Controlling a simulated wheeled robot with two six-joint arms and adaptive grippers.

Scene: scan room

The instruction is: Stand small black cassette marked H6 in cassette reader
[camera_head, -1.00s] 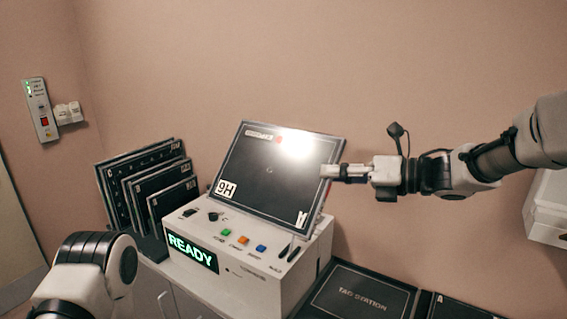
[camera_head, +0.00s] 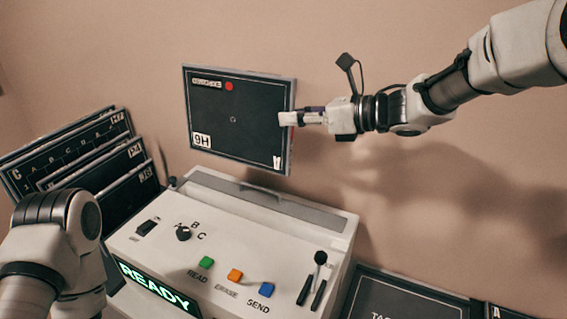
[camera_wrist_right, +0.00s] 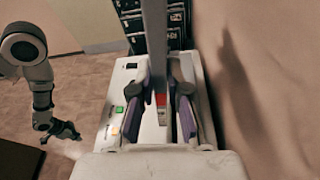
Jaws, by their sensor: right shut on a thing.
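The black cassette (camera_head: 235,125) has a pale edge, a red dot and a white label reading as an upside-down H6. It hangs roughly upright above the back of the white cassette reader (camera_head: 250,225), apart from its top. The reader's long grey recess (camera_head: 275,205) shows below it. My right gripper (camera_head: 287,118) is shut on the cassette's right edge. In the right wrist view the cassette (camera_wrist_right: 155,40) shows edge-on between the fingers (camera_wrist_right: 163,85). My left gripper (camera_wrist_right: 65,131) shows small in the right wrist view, away from the reader; its opening is unclear.
Several black cassettes (camera_head: 85,150) stand in a row left of the reader. A dark tag station mat (camera_head: 400,300) lies to its right. Switches, a knob (camera_head: 183,233) and coloured buttons (camera_head: 235,275) fill the reader's front; its display says READY. The wall is close behind.

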